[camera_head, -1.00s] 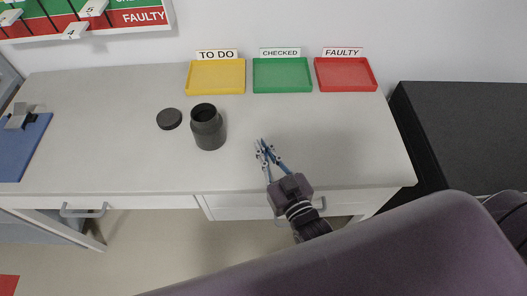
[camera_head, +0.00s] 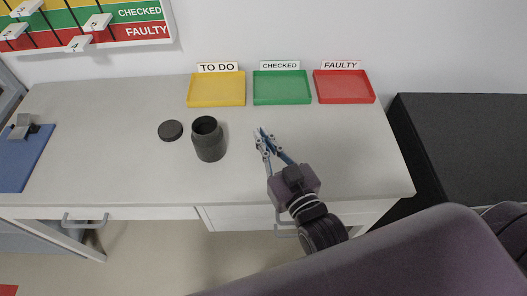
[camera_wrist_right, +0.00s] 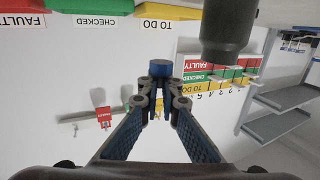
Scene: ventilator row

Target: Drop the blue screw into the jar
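The jar (camera_head: 210,148) is dark grey, open at the top and upright on the table, left of my right gripper. It also shows at the top of the right wrist view (camera_wrist_right: 228,32). My right gripper (camera_head: 262,140) is above the table, apart from the jar. In the right wrist view its fingertips (camera_wrist_right: 160,92) are closed around the blue screw (camera_wrist_right: 160,68), whose round blue head sticks out beyond them. My left gripper is not in view.
A dark round lid (camera_head: 170,130) lies left of the jar. Yellow (camera_head: 217,102), green (camera_head: 282,101) and red (camera_head: 345,100) trays line the table's back edge. A blue board (camera_head: 22,165) lies at the far left. The table (camera_head: 110,160) is otherwise mostly clear.

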